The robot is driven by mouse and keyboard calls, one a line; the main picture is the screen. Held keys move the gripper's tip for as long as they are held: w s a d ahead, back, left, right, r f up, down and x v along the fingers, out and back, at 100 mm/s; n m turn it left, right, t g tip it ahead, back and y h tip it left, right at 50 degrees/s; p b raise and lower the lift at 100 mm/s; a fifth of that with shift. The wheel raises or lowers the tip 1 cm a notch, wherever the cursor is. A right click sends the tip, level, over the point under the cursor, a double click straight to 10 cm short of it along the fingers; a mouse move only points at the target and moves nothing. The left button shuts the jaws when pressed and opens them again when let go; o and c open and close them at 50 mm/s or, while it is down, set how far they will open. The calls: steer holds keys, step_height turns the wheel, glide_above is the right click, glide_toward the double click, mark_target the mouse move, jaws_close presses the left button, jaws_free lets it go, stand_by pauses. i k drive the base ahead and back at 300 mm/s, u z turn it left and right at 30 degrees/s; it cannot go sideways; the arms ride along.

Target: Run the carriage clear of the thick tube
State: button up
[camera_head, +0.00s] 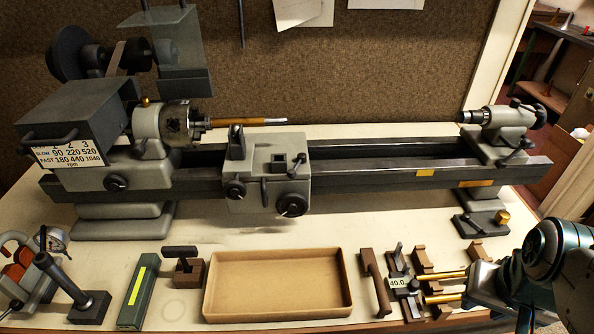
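The lathe carriage (293,184) is a grey block with handwheels on its front, on the dark lathe bed toward the left. A brass tube (238,123) is held in the chuck (178,124) and points right, with a thinner tip. The carriage sits below this tube, and its upright dark fitting (236,143) stands at the tube. I cannot tell whether they touch. Two more brass tubes (443,275) lie on supports at the front right. My gripper (512,298) is low at the right edge, near those tubes; its fingertips are not clear.
The bed (400,168) is bare from the carriage to the tailstock (503,122). An open cardboard tray (278,318) lies in front. Left of it are a green box (138,297), a dark post on a base (90,306) and a dial gauge (55,240).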

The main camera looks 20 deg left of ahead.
mark_target(268, 172)
steer(key=k, duration=0.4)
steer(key=u, duration=0.5)
steer(key=i, duration=0.35)
steer(key=u, duration=1.05)
